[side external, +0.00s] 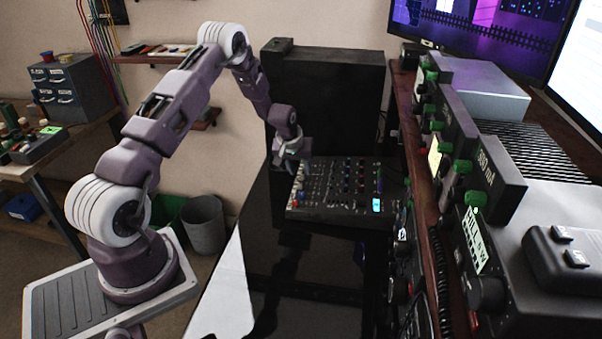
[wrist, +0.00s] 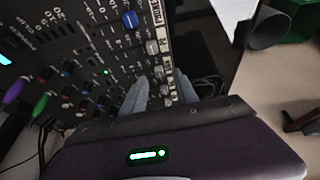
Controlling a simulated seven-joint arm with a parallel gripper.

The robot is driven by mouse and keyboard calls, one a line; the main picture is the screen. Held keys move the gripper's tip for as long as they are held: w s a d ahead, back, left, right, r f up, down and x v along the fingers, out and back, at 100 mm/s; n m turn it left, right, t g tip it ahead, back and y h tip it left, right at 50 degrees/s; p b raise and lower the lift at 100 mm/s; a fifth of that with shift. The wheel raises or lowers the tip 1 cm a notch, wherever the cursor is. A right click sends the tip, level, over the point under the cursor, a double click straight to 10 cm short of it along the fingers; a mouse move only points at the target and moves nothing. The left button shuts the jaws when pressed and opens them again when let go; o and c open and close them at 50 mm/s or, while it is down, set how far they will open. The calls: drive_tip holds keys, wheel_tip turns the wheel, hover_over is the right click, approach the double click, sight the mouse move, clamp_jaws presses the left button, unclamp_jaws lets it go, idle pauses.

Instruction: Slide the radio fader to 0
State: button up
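The mixer panel (side external: 335,213) is a dark console with rows of knobs and faders on the black desk. It also fills the upper left of the wrist view (wrist: 90,45). My gripper (side external: 292,163) is at the panel's back left corner, pointing down. In the wrist view, its two pale blue-grey fingers (wrist: 161,76) are apart over the panel edge. Several small grey fader caps, one of them at the fingertips (wrist: 158,72), run along this edge beside printed labels. A blue cap (wrist: 130,20) sits farther up. The labels are too small to tell which fader is the radio one, and contact is unclear.
A tall black cabinet (side external: 325,100) stands behind the panel. A wooden shelf with green-knobbed radio units (side external: 480,200) borders the right. A grey bin (side external: 205,225) stands on the floor at left.

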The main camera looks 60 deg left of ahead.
sight(302, 177)
drive_tip(key=shift+x, duration=1.25)
clamp_jaws()
drive_tip(key=shift+d, duration=0.1)
idle(0.3)
